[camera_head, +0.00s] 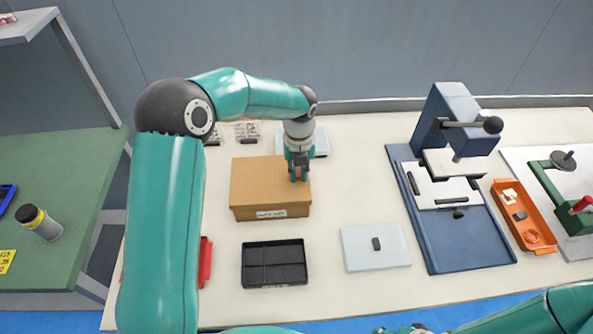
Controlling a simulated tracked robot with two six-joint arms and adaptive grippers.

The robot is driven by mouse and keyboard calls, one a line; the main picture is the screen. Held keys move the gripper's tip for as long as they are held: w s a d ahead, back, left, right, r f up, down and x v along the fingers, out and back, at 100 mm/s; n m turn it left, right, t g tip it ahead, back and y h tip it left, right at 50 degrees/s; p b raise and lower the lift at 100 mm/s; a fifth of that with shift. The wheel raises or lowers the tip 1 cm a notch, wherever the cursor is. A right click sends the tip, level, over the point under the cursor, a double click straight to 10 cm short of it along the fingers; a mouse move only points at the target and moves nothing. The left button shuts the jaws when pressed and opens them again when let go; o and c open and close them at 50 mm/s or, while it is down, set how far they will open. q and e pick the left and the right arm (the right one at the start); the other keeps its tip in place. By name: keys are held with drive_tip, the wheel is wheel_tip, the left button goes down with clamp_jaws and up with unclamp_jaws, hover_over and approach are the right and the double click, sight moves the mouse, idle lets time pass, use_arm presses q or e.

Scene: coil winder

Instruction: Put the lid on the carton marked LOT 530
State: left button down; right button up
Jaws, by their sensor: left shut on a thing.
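A brown cardboard carton (250,214) stands in the middle of the bench with a small white label on its front. The label is too small to read. A brown lid (258,180) covers its top, and its front edge shows just above the label. I cannot tell whether the lid is fully seated. My left gripper (298,174) reaches down from behind and is shut on the lid near its right side. The fingertips are partly hidden. My right arm enters at the lower right; its fingers are not in view.
A black tray (274,284) and a pale blue mat (362,262) with a small dark block lie in front. A blue press (440,125) stands right, beside an orange tray (536,246). A red bin (206,262) is partly behind my left arm.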

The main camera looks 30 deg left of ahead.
use_arm(q)
drive_tip(key=shift+f, duration=0.1)
drive_tip(key=c, duration=0.6)
unclamp_jaws()
drive_tip(key=shift+w+r+p, duration=0.1)
drive_tip(key=shift+r+p, duration=1.9)
drive_tip(key=shift+r, duration=0.45)
drive_tip(key=shift+r+p, duration=0.7)
drive_tip(key=shift+r, duration=0.4)
